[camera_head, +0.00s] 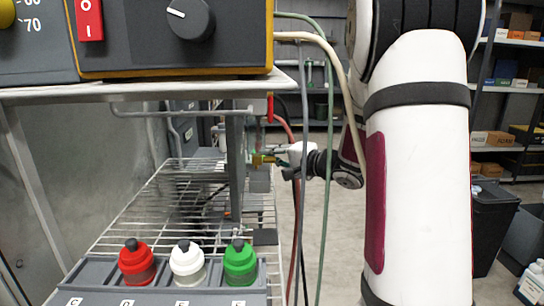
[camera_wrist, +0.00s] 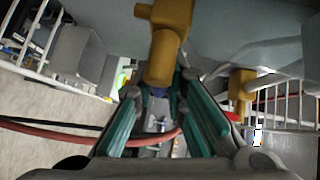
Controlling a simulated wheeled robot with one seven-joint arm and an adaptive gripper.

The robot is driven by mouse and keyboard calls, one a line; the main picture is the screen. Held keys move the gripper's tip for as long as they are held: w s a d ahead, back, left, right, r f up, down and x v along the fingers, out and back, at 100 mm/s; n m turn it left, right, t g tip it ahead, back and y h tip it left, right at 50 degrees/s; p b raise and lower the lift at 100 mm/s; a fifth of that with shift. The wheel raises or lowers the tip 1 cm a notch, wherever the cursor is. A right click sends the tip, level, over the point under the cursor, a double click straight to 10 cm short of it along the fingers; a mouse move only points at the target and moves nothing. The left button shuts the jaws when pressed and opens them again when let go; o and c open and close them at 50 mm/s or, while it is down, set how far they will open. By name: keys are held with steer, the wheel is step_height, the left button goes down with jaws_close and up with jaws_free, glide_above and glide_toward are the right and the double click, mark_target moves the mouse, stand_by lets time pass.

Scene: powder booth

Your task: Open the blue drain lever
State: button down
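In the wrist view, a brass valve (camera_wrist: 165,58) hangs from a grey body at the top centre. A small blue part (camera_wrist: 158,92), which looks like the drain lever, shows just under it, mostly hidden by the valve and fingers. My gripper (camera_wrist: 160,88) has its two teal-padded fingers apart, one on each side of the valve's lower end and the blue part. I cannot tell whether either finger touches them. In the head view, my gripper (camera_head: 284,159) is small and partly hidden beside a brass fitting (camera_head: 261,159); the blue lever cannot be made out there.
A second brass fitting (camera_wrist: 241,84) with a red handle (camera_wrist: 233,116) is at right. A red hose (camera_wrist: 70,138) crosses below. In the head view, hoses (camera_head: 305,120) hang near my arm. A wire shelf (camera_head: 170,200) and a rack of coloured bottles (camera_head: 187,263) are left.

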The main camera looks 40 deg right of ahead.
steer(key=shift+s+f+m+g+p, duration=0.1)
steer(key=shift+f+m+g+p, duration=0.2)
steer(key=shift+g+p, duration=0.15)
steer(key=g+p, duration=0.1)
steer(key=m+g+p, duration=0.1)
steer(key=p, duration=0.1)
steer(key=f+m+g+p, duration=0.1)
steer(key=shift+s+g+y+p, duration=0.25)
steer(key=shift+s+y+p, duration=0.05)
steer(key=shift+y+p, duration=0.1)
steer(key=shift+s+a+f+m+g+y+p, duration=0.3)
steer(key=shift+m+g+y+p, duration=0.6)
steer(key=shift+g, duration=0.5)
steer(key=shift+s+a+f+m+g+y+p, duration=0.3)
steer(key=shift+m+g+y+p, duration=0.55)
steer(key=shift+g, duration=0.55)
steer(key=shift+s+a+f+m+g+y+p, duration=0.2)
steer(key=shift+s+f+m+g+y+p, duration=0.35)
steer(key=shift+m+g, duration=0.7)
steer(key=shift+w+r+g, duration=0.1)
steer(key=shift+r+g, duration=0.15)
steer(key=c, duration=1.7)
jaws_free()
steer(key=shift+a, duration=0.1)
